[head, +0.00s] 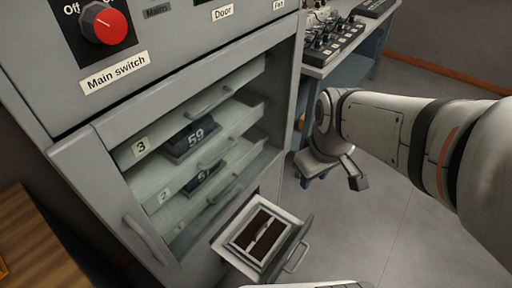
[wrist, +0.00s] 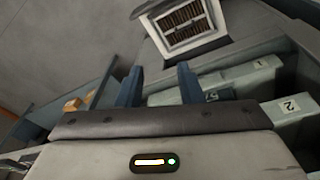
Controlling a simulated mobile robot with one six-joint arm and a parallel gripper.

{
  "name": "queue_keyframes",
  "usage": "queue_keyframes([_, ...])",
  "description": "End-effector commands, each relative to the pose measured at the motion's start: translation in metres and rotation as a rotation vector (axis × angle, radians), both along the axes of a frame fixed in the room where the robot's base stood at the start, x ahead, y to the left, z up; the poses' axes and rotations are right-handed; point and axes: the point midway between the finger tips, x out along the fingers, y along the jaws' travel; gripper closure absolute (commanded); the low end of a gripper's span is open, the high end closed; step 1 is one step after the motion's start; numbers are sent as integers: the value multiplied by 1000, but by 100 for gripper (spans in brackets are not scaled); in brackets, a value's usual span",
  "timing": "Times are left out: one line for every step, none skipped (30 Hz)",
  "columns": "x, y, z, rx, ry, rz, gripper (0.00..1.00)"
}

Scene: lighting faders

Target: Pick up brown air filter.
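The brown air filter (head: 262,237) has dark brown pleats in a pale frame. It sits in a pulled-out bottom drawer (head: 300,232) of the grey cabinet. In the wrist view the filter (wrist: 183,27) shows at the top, beyond the fingertips. My gripper (wrist: 159,82) is open, its two blue-grey fingers apart with nothing held between them. In the head view my gripper (head: 357,182) hangs to the right of and above the drawer, apart from the filter.
The cabinet (head: 125,135) has shelves behind glass, with dark numbered blocks (head: 190,138) and a red main switch (head: 103,22) above. A table with a fader console (head: 330,42) stands behind. Grey floor (head: 400,240) is clear at right; a wooden surface (head: 35,245) is at left.

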Motion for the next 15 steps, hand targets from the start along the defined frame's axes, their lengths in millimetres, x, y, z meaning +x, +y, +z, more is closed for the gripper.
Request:
queue_keyframes([9, 7, -46, -20, 19, 134, 66])
queue_keyframes([14, 11, -61, -33, 26, 223, 66])
queue_keyframes([21, 17, -80, -50, 35, 342, 66])
queue_keyframes([26, 21, -95, -61, 41, 429, 66])
queue_keyframes([31, 26, -110, -72, 48, 519, 66])
queue_keyframes([38, 31, -130, -87, 56, 636, 66])
queue_keyframes([42, 36, -145, -96, 61, 725, 66])
queue_keyframes([47, 41, -161, -105, 68, 815, 66])
queue_keyframes([52, 47, -182, -117, 75, 933, 66])
queue_keyframes([56, 52, -198, -125, 79, 1022, 66])
queue_keyframes([60, 57, -213, -133, 84, 1109, 66])
queue_keyframes([65, 63, -234, -141, 90, 1224, 66])
queue_keyframes([68, 68, -248, -148, 93, 1307, 66])
queue_keyframes([71, 73, -262, -153, 96, 1388, 66])
queue_keyframes([75, 79, -280, -159, 100, 1488, 66])
